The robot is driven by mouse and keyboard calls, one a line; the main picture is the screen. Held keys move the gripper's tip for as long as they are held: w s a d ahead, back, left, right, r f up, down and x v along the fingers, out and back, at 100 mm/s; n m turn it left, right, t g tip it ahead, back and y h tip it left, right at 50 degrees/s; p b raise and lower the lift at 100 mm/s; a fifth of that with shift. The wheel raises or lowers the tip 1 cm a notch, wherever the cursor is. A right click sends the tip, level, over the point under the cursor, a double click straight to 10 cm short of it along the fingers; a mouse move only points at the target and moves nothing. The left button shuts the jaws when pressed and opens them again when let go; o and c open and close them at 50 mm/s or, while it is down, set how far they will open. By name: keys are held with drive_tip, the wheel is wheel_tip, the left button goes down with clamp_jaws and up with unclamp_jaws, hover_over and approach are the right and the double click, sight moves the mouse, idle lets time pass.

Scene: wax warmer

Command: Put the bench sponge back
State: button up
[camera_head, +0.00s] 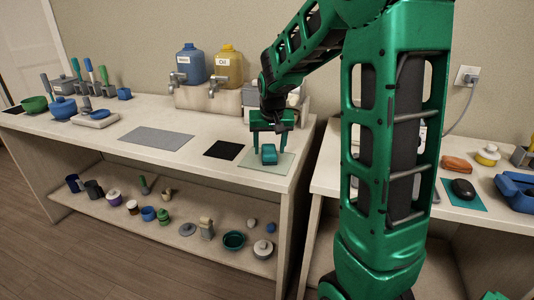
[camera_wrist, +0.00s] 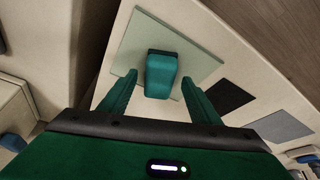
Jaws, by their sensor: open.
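A teal block-shaped sponge (camera_head: 269,154) rests on a pale green square mat (camera_head: 283,166) near the right end of the left bench. In the wrist view the sponge (camera_wrist: 161,75) lies on the mat (camera_wrist: 194,48). My gripper (camera_head: 268,143) is right above the sponge and points down. In the wrist view its two fingers (camera_wrist: 158,88) stand apart, one on each side of the sponge's near end, with gaps visible. Whether the fingertips are level with the sponge is hard to tell.
A black square mat (camera_head: 222,150) and a grey mat (camera_head: 156,138) lie to the left. Water and oil containers (camera_head: 229,66) stand on a stand behind. Several pots and cups fill the lower shelf (camera_head: 130,190). A second bench (camera_head: 459,200) stands right, across a gap.

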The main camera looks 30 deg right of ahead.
drive_tip(key=v, duration=0.9)
drive_tip(key=s+a+f+g, duration=0.1)
drive_tip(key=s+f, duration=0.1)
drive_tip(key=s, duration=0.8)
drive_tip(key=s+f+g+y, duration=0.1)
drive_tip(key=s+f, duration=0.2)
drive_tip(key=s, duration=0.8)
drive_tip(key=s+a+f+g+y, duration=0.1)
drive_tip(key=s+f, duration=0.1)
drive_tip(key=s, duration=0.8)
drive_tip(key=shift+s+a+f+g, duration=0.3)
drive_tip(key=shift+s+a+f, duration=0.05)
drive_tip(key=shift+s+f, duration=0.05)
